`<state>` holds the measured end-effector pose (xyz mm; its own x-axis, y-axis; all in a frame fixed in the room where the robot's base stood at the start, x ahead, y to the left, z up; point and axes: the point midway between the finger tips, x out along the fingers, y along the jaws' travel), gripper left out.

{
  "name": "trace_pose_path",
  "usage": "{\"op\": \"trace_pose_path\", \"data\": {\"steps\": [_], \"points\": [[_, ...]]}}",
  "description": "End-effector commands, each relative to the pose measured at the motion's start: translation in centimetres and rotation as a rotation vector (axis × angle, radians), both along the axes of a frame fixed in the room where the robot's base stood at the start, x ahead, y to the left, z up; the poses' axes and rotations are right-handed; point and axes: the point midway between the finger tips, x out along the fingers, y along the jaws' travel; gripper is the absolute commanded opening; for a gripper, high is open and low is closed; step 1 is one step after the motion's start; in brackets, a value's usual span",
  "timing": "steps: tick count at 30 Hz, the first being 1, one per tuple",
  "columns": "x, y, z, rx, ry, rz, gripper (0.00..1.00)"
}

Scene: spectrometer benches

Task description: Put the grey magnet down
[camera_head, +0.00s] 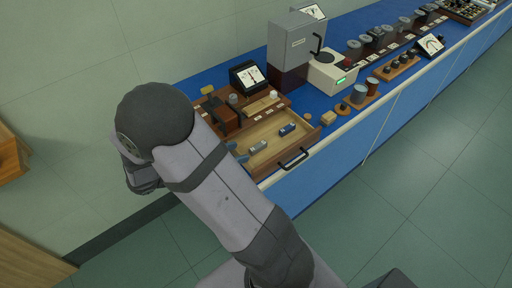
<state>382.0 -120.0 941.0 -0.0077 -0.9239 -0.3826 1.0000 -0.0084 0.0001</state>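A small grey block (258,146), which looks like the grey magnet, is in the open wooden drawer (303,138), toward its left side. A blue block (287,129) lies to its right in the same drawer. My gripper (239,152) shows only as small blue-grey parts at the drawer's left end, just left of the grey block. My arm hides the rest of it. I cannot tell whether its fingers touch the grey block or whether they are open or shut.
The drawer has a black handle (294,159) at its front. A dial meter (247,77) stands behind it. A tall grey instrument (291,42) is farther back. Spools (360,93) and a wooden block (328,118) stand to the right on the blue bench.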

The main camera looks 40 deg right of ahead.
Motion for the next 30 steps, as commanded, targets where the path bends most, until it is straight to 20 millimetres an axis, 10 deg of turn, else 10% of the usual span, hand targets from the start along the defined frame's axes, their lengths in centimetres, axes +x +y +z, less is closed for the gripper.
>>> {"op": "trace_pose_path", "data": {"steps": [8, 18, 24, 30], "points": [[-2.3, -5.4, 3.5, 0.005, -0.022, -0.177, 0.36], [-11.3, -15.4, 11.2, 0.052, -0.164, -0.669, 0.36], [-14.7, -15.3, 11.2, 0.189, -0.401, -1.018, 0.36], [-12.1, -12.6, 8.8, 0.276, -0.791, -1.347, 0.36]]}}
